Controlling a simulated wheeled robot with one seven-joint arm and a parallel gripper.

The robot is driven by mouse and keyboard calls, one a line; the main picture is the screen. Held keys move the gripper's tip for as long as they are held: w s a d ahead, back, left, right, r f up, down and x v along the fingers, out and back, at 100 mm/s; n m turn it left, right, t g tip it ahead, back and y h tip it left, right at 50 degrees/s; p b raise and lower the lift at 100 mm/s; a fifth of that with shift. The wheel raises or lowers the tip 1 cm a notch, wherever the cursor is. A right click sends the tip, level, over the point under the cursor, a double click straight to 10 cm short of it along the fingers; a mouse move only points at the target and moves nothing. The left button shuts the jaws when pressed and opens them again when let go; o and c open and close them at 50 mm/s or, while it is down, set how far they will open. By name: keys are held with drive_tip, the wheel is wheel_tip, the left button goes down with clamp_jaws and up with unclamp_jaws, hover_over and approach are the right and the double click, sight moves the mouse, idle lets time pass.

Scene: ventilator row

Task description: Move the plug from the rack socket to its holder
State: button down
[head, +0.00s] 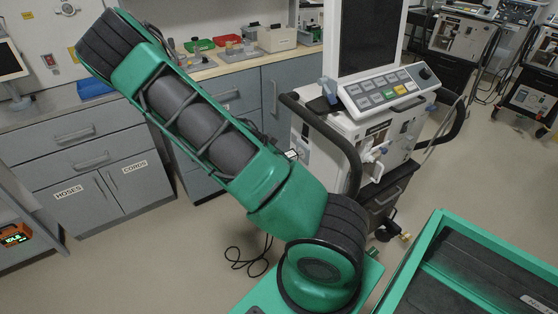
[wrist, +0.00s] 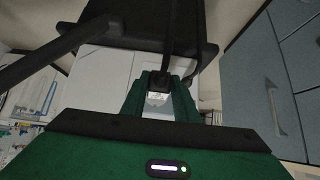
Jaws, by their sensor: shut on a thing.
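In the wrist view my gripper (wrist: 160,100) has its two green fingers closed on the plug (wrist: 158,97), a small dark piece with a pale, silvery face. A dark cord or strap runs upward just behind it. A pale grey panel (wrist: 105,75) lies behind the fingers, with a black part above it. I cannot tell whether the plug is seated in a socket or clear of it. Neither the rack socket nor the holder can be clearly made out.
The ventilator (head: 315,145) with a screen, keypad and black handles stands just beyond my arm. Grey cabinets (head: 90,150) line the wall at left, under a cluttered counter. A black cable (head: 247,262) loops on the floor. More machines (head: 462,45) stand at back right; floor between is open.

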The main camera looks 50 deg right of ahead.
drive_tip(key=shift+s+d, duration=0.2)
drive_tip(key=shift+d, duration=0.45)
drive_tip(key=shift+s+d, duration=0.15)
drive_tip(key=shift+d, duration=0.45)
idle(1.2)
drive_tip(key=c, duration=1.3)
unclamp_jaws()
drive_tip(key=shift+a+r, duration=0.1)
drive_tip(key=shift+a, duration=0.05)
drive_tip(key=v, duration=1)
drive_tip(key=shift+w+a+r, duration=0.15)
drive_tip(key=shift+w+a, duration=0.05)
